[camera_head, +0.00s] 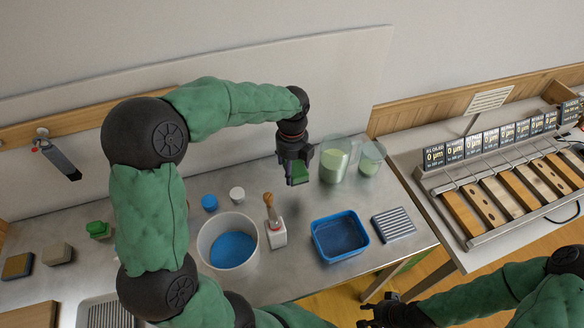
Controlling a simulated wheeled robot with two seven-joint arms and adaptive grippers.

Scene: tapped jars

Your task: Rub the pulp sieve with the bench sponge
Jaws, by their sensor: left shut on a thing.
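My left gripper (298,176) points down above the back of the steel bench, in front of the jars. It is shut on a green block that looks like the bench sponge (300,171); the fingers hide part of it. A blue rectangular frame with a darker blue inside (340,256), perhaps the pulp sieve, rests on the bench to the lower right of this gripper. The sponge and the frame are apart in the picture. My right gripper (377,308) is empty at the bottom edge, its fingers apart.
Small blocks lie left. A gauge table (420,165) stands right.

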